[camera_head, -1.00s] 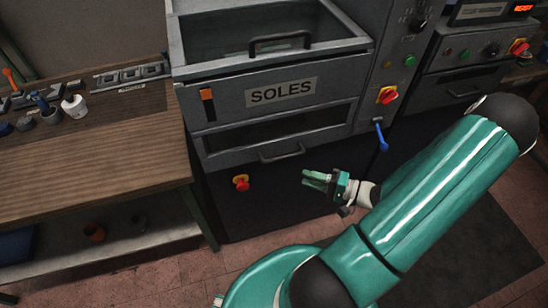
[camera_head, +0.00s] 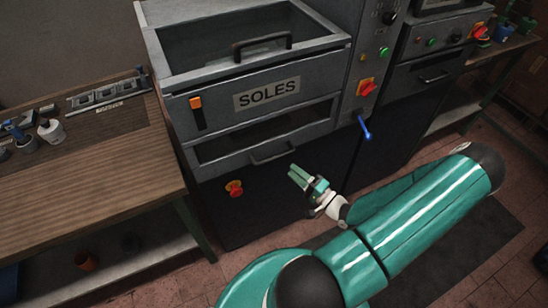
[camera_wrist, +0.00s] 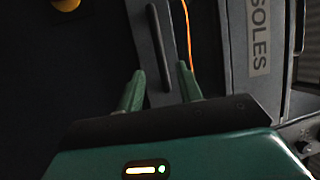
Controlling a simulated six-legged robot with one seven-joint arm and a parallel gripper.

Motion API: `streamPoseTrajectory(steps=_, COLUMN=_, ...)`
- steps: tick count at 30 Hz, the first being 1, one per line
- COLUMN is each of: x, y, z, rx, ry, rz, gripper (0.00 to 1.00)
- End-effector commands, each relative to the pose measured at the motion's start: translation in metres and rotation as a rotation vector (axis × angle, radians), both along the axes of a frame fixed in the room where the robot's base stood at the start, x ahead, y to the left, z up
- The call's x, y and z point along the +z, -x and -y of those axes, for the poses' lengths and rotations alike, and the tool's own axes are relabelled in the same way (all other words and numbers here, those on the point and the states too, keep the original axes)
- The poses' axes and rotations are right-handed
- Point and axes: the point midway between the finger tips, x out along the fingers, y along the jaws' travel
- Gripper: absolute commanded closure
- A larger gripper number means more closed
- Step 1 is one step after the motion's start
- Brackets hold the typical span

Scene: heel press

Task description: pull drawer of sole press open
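The sole press (camera_head: 225,110) is a grey machine marked SOLES. Its low drawer (camera_head: 215,172) has a dark bar handle (camera_head: 273,158) and looks shut. My gripper (camera_head: 294,172) is just right of and below the handle in the head view, with fingers pointing at the drawer front. In the wrist view my gripper (camera_wrist: 161,72) is open, and the handle (camera_wrist: 157,45) runs lengthwise between the lines of its two fingers. I cannot tell whether the bar is in depth between the fingertips. Nothing is held.
A red and yellow stop button (camera_head: 234,188) is below the drawer on the left. A blue lever (camera_head: 365,128) sticks out at the right. A wooden bench (camera_head: 90,170) stands close on the left. The upper tray handle (camera_head: 262,45) is above. The floor in front is open.

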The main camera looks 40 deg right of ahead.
Motion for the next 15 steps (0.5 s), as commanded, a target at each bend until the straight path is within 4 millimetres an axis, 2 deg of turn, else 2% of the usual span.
streamPoseTrajectory(steps=3, x=0.005, y=-0.025, z=-0.004, rx=0.004, ry=0.001, rz=0.002, gripper=0.64)
streamPoseTrajectory(steps=9, x=0.011, y=-0.063, z=-0.009, rx=0.004, ry=-0.001, rz=0.002, gripper=0.64)
streamPoseTrajectory(steps=15, x=0.015, y=-0.086, z=-0.013, rx=0.003, ry=0.000, rz=0.000, gripper=0.64)
